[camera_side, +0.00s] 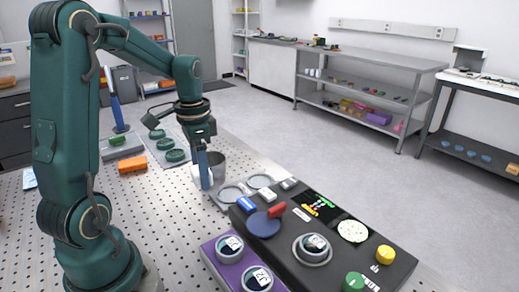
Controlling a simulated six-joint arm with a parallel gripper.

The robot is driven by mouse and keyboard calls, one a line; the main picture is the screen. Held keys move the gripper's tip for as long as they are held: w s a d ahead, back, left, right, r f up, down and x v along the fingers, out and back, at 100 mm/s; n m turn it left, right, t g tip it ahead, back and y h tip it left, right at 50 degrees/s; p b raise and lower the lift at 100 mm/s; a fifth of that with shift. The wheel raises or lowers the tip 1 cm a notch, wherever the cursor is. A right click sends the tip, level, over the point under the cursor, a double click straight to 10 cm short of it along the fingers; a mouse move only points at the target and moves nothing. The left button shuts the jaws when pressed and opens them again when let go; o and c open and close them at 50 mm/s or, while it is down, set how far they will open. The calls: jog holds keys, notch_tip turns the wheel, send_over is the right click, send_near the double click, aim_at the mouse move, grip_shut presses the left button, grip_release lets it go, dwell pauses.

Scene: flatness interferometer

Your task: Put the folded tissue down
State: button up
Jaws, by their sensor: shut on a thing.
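My gripper (206,182) points down near the middle of the view, beside the left end of the black instrument. It is shut on a small white piece, which looks like the folded tissue (195,173). Part of the tissue is hidden behind the fingers. I cannot tell whether its lower edge touches the perforated table. A grey round bin (218,161) stands just behind the gripper and is partly covered by it.
The black instrument (345,240) with a blue disc, red handle and knobs fills the front right. A purple block (222,262) with two round parts sits before it. A grey tray with two rings (232,193) lies close right. Green rings (174,155) lie behind left, near an orange block (132,163).

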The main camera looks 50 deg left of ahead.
aim_at(193, 215)
jog(key=s+f, duration=0.1)
jog(key=s+a+f+n, duration=0.1)
jog(key=f, duration=0.1)
jog(key=s+f+n, duration=0.1)
jog(key=f, duration=0.1)
jog(key=shift+a, duration=0.15)
jog(key=shift+f, duration=2)
jog(key=o, duration=1.3)
jog(key=shift+f, duration=0.15)
